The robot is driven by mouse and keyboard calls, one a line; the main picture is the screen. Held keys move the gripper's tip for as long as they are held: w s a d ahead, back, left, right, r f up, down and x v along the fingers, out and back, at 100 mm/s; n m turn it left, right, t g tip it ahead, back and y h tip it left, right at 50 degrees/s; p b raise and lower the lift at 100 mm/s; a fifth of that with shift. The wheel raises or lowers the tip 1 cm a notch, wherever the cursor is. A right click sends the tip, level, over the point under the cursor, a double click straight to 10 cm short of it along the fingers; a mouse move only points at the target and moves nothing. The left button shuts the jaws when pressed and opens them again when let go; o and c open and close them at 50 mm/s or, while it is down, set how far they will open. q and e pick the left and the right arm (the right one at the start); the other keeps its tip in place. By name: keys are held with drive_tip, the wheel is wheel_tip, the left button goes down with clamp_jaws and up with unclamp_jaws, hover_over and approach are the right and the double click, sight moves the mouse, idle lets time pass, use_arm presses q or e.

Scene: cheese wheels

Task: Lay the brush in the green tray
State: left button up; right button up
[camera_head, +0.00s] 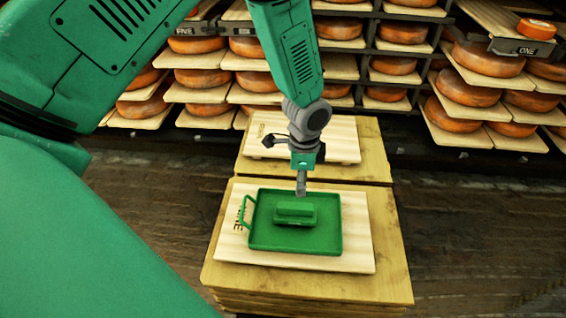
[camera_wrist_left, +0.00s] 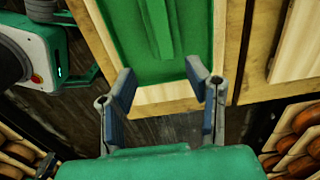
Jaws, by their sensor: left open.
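The green tray (camera_head: 335,238) lies flat on a pale wooden board, with a loop handle at its left. The green brush (camera_head: 296,215) lies in the tray, near its middle, with a raised block along its top. My left gripper (camera_head: 301,190) points down over the brush's far side. In the left wrist view its two fingers (camera_wrist_left: 162,72) are spread with nothing between them. The brush (camera_wrist_left: 158,25) and the tray (camera_wrist_left: 108,14) show beyond the fingertips there. I cannot tell whether a finger touches the brush. My right gripper is not in view.
The board (camera_head: 358,225) rests on a wooden stack (camera_head: 390,270). A second board (camera_head: 335,140) lies behind it. Shelves of orange cheese wheels (camera_head: 465,88) stand at the back. Dark floor (camera_head: 460,240) is clear to the right.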

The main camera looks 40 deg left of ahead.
use_arm(q)
drive_tip(key=s+f+n, duration=0.3)
drive_tip(key=s, duration=0.5)
drive_tip(key=s+a+f+n, duration=0.1)
drive_tip(key=s+f+n, duration=0.2)
drive_tip(key=s, duration=0.6)
drive_tip(key=s+a+f+n, duration=0.1)
drive_tip(key=s+f+n, duration=0.2)
drive_tip(key=s+n, duration=0.2)
drive_tip(key=s, duration=0.3)
drive_tip(key=shift+s+t, duration=0.15)
drive_tip(key=shift+t, duration=0.15)
drive_tip(key=shift+f, duration=0.1)
drive_tip(key=shift+r+p, duration=0.45)
